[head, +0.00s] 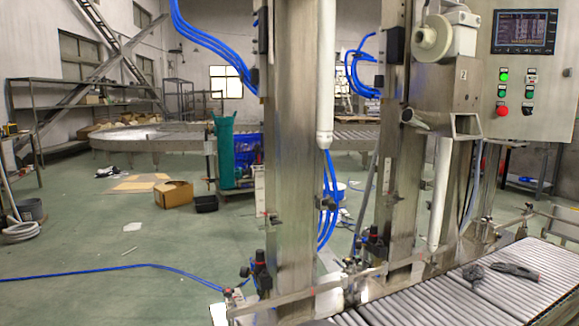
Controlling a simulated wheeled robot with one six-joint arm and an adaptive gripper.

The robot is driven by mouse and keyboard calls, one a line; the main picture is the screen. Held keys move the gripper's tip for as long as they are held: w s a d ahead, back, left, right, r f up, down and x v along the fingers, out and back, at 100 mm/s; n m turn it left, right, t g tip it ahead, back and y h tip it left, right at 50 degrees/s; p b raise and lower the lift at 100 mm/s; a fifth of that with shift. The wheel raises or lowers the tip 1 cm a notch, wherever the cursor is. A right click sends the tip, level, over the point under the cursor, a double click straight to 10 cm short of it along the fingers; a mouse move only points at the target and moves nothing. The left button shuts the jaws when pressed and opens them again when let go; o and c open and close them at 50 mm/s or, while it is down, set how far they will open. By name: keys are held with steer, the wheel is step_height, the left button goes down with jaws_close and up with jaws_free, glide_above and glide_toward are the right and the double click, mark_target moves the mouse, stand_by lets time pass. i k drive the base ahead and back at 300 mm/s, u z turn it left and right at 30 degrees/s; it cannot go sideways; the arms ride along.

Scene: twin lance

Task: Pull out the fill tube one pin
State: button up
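A white fill tube (325,80) hangs upright beside the left steel column (284,170), its lower end near mid-height in the picture. A second white tube (440,190) hangs lower at the right, under a steel head marked 2 (462,98). I cannot make out a pin on either tube for certain. My gripper is not in view.
A roller conveyor (400,309) runs along the lower right, with a dark tool (515,270) on it. A control panel (522,80) hangs at the upper right. Blue hoses (215,44) loop at the columns; one blue hose (120,268) crosses the floor.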

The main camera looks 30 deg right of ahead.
mark_target(332, 206)
steer(key=u, duration=0.05)
steer(key=k, duration=1.05)
steer(key=z, duration=1.2)
steer(key=i, duration=1.35)
steer(key=u, duration=0.65)
